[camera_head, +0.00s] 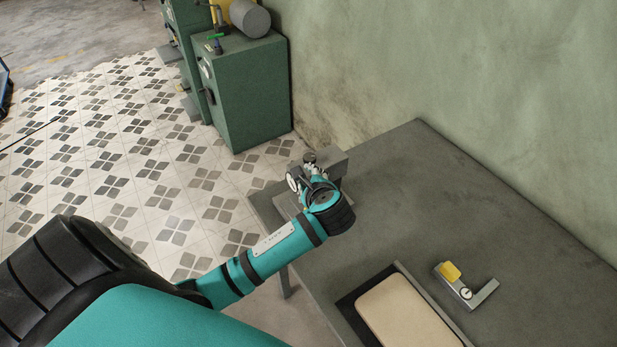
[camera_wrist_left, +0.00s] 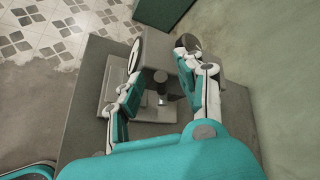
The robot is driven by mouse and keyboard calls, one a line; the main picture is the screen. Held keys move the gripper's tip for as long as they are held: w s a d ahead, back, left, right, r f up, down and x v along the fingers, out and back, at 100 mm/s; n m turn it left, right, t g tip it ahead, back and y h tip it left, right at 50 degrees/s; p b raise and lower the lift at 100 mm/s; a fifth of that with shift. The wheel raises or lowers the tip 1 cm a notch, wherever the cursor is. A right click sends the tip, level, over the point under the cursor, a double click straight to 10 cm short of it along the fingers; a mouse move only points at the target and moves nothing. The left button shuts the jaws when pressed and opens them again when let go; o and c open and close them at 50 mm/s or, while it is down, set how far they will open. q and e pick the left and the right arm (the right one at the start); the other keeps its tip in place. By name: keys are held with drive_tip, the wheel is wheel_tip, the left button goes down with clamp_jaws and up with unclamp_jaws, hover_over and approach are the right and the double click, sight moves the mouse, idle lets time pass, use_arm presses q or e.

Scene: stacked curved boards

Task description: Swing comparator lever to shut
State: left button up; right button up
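A grey device (camera_head: 331,161), which looks like the comparator, stands at the far left corner of the dark table. My left gripper (camera_head: 308,172) is at this device and hides much of it in the head view. In the left wrist view the gripper (camera_wrist_left: 163,48) is open, with its two fingers spread on either side of the device (camera_wrist_left: 153,113). A short dark post with a metallic lower end (camera_wrist_left: 161,88) shows between the fingers. I cannot make out for certain which part is the lever, or whether the fingers touch anything. My right gripper is not in view.
The table (camera_head: 440,195) has a clear middle. A beige pad in a dark tray (camera_head: 350,306) lies near its front edge. A grey L-shaped gauge (camera_head: 484,294) with a yellow block lies to the right. Green cabinets (camera_head: 245,95) stand beyond the table, and a wall runs behind it.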

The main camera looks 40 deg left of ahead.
use_arm(q)
drive_tip(key=shift+a+f, duration=0.1)
drive_tip(key=shift+c, duration=0.2)
clamp_jaws()
drive_tip(key=shift+w, duration=0.1)
